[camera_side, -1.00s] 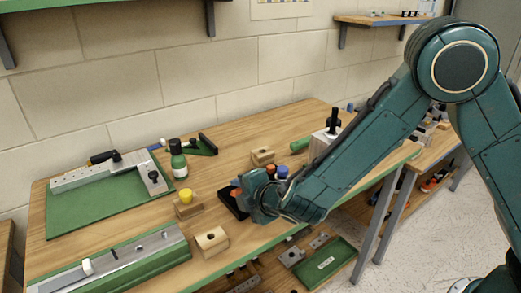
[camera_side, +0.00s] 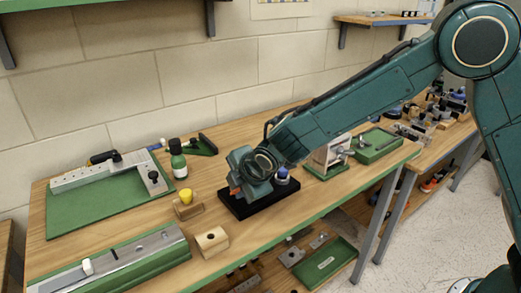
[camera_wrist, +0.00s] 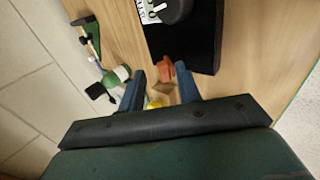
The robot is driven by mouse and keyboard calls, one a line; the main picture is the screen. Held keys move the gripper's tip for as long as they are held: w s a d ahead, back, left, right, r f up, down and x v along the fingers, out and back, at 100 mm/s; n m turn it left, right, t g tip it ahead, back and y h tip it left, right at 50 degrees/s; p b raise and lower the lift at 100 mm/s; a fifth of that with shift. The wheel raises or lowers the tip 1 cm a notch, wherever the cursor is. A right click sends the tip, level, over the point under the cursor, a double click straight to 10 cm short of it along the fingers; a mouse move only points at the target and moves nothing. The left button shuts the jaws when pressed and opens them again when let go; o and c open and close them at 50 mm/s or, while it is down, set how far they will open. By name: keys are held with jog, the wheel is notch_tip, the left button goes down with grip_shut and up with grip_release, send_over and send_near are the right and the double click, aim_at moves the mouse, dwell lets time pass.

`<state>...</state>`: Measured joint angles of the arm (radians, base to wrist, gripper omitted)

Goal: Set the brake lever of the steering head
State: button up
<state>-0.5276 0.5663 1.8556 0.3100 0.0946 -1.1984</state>
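A black base plate (camera_side: 262,207) lies on the bench under my gripper. It also shows in the wrist view (camera_wrist: 203,45), carrying a dark round part (camera_wrist: 172,10) with a white label, probably the steering head. A small orange piece (camera_wrist: 165,70), possibly the brake lever, lies at the plate's edge between my fingertips in the picture. It shows in the side view too (camera_side: 236,192). My gripper (camera_wrist: 160,88) is open, its two fingers apart; contact with the orange piece cannot be told. A blue-topped part (camera_side: 282,174) stands behind my wrist; my arm hides much of the head.
A wooden block with a yellow peg (camera_side: 187,197) and a drilled wooden block (camera_side: 212,242) stand left of the plate. A green bottle (camera_side: 178,160) is behind. A green tray (camera_side: 95,205) and a metal rail (camera_side: 120,255) occupy the left. A vise-like fixture (camera_side: 330,155) stands right.

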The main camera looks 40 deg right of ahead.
jog(key=shift+w+r+g, duration=0.25)
jog(key=shift+w+g, duration=0.45)
jog(key=shift+g, duration=0.7)
jog(key=shift+w+r+g, duration=0.1)
jog(key=shift+w+g, duration=0.3)
jog(key=shift+g, duration=0.35)
jog(key=shift+w+g, duration=0.35)
jog(key=shift+g, duration=0.4)
notch_tip(320, 180, up, 14)
jog(key=s, duration=0.3)
jog(key=s+d+r+m, duration=0.3)
jog(key=s+d+m, duration=0.1)
jog(key=s+d, duration=0.2)
jog(key=s+d+r+m+t, duration=0.1)
jog(key=s+d+r+m, duration=0.2)
jog(key=s+d, duration=0.3)
jog(key=shift+s+d+r+m+t, duration=0.3)
jog(key=shift+s+d+r+m, duration=0.1)
jog(key=shift+d+r, duration=0.35)
jog(key=shift+a, duration=0.1)
